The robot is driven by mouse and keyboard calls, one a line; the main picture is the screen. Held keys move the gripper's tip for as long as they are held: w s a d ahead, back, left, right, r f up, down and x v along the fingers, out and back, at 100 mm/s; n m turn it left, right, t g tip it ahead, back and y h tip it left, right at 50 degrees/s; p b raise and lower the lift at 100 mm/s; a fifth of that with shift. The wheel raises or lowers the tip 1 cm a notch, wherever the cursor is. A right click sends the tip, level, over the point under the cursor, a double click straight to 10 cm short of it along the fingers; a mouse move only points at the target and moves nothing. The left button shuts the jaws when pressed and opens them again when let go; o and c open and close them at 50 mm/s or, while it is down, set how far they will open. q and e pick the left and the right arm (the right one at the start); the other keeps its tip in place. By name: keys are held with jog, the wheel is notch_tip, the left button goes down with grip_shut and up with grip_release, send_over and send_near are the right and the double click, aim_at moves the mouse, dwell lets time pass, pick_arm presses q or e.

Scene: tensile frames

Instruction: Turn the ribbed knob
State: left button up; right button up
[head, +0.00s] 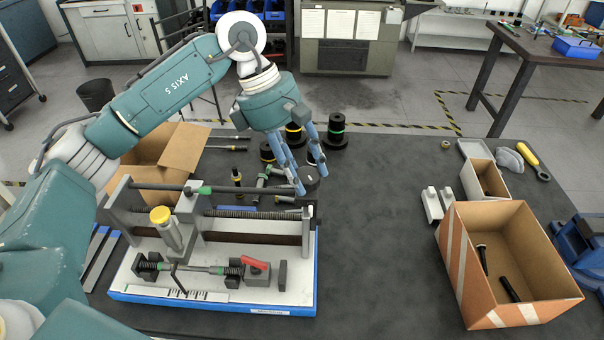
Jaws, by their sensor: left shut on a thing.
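A small tensile frame (140,277) on a white plate with a blue edge stands on the dark table, with a long horizontal screw and rod across it. A dark round knob (310,176), which seems to be the ribbed knob, is at the frame's right end. My left gripper (301,174) reaches down from above with its blue fingers closed on this knob. The fingers hide part of it, and its ribs are too small to make out. My right gripper is not in view.
Dark spools (336,132) stand behind the gripper, with bolts lying beside them. An open cardboard box (190,150) is behind the frame on the left. A striped box (456,270) holding two dark bolts stands on the right. The table between frame and striped box is clear.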

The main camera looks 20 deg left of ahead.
pick_arm(q)
jog(key=shift+d+r+m, duration=0.15)
jog(key=shift+r+m, duration=0.05)
jog(key=shift+m, duration=0.1)
jog(key=o, duration=1)
jog(key=shift+o, duration=0.7)
jog(key=shift+d, duration=0.1)
jog(key=shift+a+r, duration=0.25)
jog(key=v, duration=1.1)
jog(key=shift+r, duration=0.25)
jog(key=shift+w+d, duration=0.1)
jog(key=shift+d, duration=0.05)
